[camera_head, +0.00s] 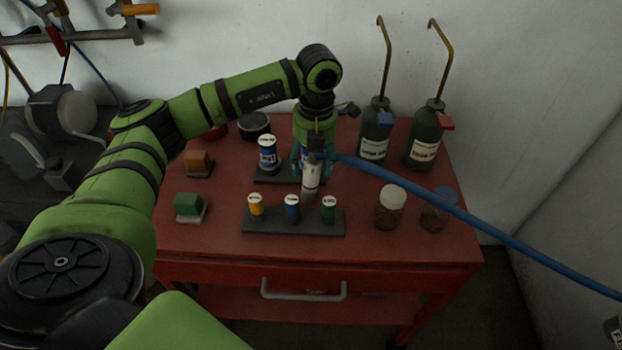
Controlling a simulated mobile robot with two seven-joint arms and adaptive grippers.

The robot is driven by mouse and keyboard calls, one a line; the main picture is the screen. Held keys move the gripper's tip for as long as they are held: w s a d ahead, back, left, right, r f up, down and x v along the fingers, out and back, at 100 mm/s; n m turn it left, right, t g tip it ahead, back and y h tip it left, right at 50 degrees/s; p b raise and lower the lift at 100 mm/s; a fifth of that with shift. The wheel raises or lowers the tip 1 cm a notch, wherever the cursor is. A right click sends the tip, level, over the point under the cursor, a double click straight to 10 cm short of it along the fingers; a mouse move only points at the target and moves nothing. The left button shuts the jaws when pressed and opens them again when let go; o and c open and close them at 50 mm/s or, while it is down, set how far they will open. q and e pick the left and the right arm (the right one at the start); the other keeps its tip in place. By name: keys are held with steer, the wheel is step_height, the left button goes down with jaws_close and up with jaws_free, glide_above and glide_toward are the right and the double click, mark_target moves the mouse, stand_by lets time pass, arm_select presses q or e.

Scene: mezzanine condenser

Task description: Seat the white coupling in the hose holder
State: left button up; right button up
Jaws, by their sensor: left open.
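A white coupling (311,182) sits below my left gripper, above the red cart top near the middle. A blue hose (440,207) runs from beside it off to the right edge. My left gripper (312,167) points down with its teal fingers spread on either side of the coupling's upper part; I cannot tell whether they touch it. I cannot make out a hose holder for certain; a dark rack (262,180) stands behind the coupling, partly hidden by the gripper, with a blue-and-white can (268,152) on it. My right gripper is out of view.
A front rack (276,226) holds yellow, blue and green vials. Two dark pump bottles (375,135) (424,140) stand at the back right. A white-capped jar (389,208) and a brown jar (436,213) are at right. Orange (199,161) and green blocks (188,205) are at left.

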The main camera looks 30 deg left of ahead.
mark_target(311, 177)
arm_select(q)
steer(key=shift+s+f, duration=0.1)
steer(key=shift+f, duration=0.3)
steer(key=f, duration=0.1)
steer(key=f+p, duration=0.1)
steer(key=f, duration=0.1)
steer(key=f+p, duration=0.1)
steer(key=shift+a+f, duration=0.25)
steer(key=shift+f, duration=0.3)
steer(key=shift+r, duration=0.1)
jaws_close()
